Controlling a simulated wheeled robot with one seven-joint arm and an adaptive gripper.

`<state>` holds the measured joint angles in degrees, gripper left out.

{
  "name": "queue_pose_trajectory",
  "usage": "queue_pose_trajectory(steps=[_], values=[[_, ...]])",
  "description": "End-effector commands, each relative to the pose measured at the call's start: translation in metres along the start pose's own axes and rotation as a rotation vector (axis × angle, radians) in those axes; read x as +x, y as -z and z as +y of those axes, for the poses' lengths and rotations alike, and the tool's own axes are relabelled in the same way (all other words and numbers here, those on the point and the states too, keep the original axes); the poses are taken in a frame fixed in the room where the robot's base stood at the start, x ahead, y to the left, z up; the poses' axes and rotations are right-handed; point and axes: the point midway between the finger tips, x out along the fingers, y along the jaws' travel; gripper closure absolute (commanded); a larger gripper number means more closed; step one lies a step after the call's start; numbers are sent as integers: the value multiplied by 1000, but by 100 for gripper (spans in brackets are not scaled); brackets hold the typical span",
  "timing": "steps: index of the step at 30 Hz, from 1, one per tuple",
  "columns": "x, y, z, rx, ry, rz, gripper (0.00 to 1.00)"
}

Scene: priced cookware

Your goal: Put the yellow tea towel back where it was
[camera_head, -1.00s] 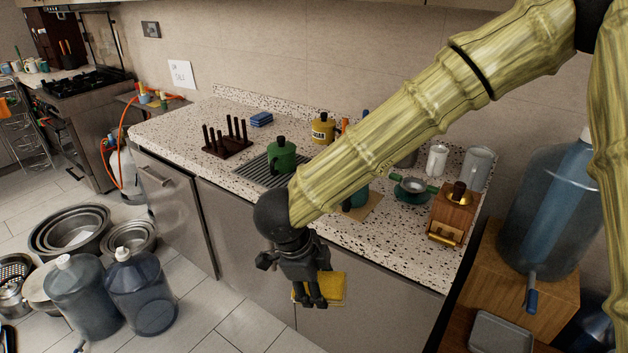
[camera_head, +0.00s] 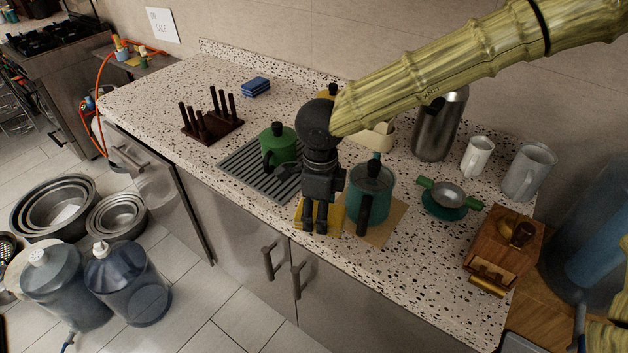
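The yellow tea towel (camera_head: 301,217) is a small folded piece at my gripper's fingertips, over the front of the speckled counter. It sits left of the teal pot (camera_head: 371,188) and in front of the grey drain rack. My gripper (camera_head: 321,228) points down with its fingers close together on the towel. The fingers and wrist hide the towel's middle. I cannot tell whether the towel touches the counter.
The teal pot stands on a tan mat (camera_head: 388,228) close to my gripper's right. A green pot (camera_head: 278,146) stands on the drain rack (camera_head: 242,165) behind left. A coffee grinder (camera_head: 505,243) is at the right. The counter's left front is clear.

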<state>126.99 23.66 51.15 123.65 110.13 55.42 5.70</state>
Motion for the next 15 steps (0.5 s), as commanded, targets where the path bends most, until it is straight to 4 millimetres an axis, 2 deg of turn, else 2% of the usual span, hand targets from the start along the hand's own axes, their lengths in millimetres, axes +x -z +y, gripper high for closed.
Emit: queue_pose_trajectory(steps=[3, 15], values=[[1, -11, -24, 0, -2, 1, 62], [8, -38, -98, -5, 0, 2, 62]])
